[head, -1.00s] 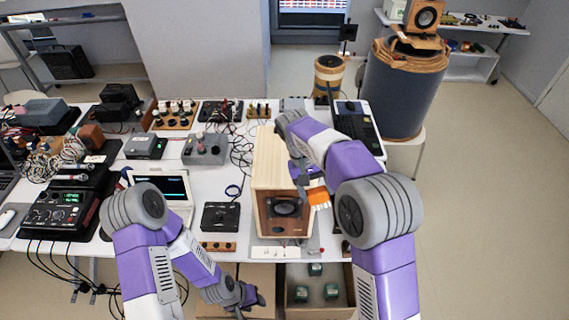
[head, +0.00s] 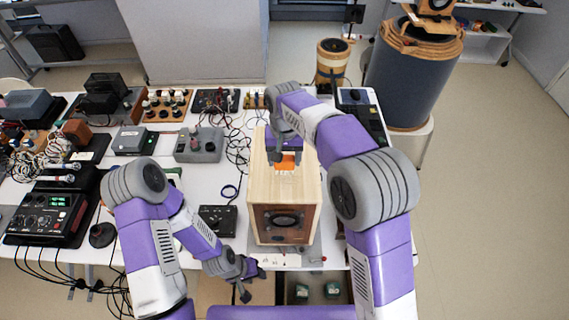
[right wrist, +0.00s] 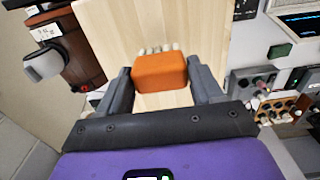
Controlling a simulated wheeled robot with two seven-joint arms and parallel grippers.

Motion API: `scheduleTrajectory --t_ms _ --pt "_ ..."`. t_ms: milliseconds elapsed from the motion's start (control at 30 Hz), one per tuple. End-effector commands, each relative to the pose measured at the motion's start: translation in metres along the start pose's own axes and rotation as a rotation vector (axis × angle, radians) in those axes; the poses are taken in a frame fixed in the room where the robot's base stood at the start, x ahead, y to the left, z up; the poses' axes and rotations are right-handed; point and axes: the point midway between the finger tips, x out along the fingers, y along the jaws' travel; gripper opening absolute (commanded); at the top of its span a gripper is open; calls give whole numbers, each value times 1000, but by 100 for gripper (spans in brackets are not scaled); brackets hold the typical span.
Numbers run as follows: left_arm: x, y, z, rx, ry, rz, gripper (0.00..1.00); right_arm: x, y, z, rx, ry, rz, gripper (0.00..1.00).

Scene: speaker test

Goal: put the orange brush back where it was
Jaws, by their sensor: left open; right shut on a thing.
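The orange brush (head: 285,163) is held by my right gripper (head: 285,156) over the pale wooden top of the speaker box (head: 262,190). In the right wrist view the brush (right wrist: 160,73) sits between the two fingers, with pale bristle tufts showing at its far edge and the wooden top (right wrist: 120,25) behind it. I cannot tell whether the brush touches the wood. My left gripper (head: 250,282) is open and empty, low at the table's front edge, left of the speaker's front.
A black box (head: 217,221) and a grey control box (head: 200,145) stand left of the speaker, with loose cables between. A dark device (head: 362,115) stands at the back right. Below the front edge are bins with green pieces (head: 332,290).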

Motion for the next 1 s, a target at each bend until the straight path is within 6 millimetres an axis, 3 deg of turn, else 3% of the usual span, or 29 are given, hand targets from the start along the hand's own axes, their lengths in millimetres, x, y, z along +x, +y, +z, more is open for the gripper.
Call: scheduleTrajectory --t_ms 200,433,467,600,1000 --pt "-1 0 0 0 0 0 43 29 0 1 0 -2 1 41" --pt "-1 0 0 0 0 0 43 32 0 0 0 -1 1 41" --pt "-1 0 0 0 0 0 43 32 0 1 0 -1 1 69" --pt "-1 0 0 0 0 0 43 32 0 1 0 -1 1 90" --pt "0 0 0 0 0 0 43 23 0 0 -1 3 -1 91"
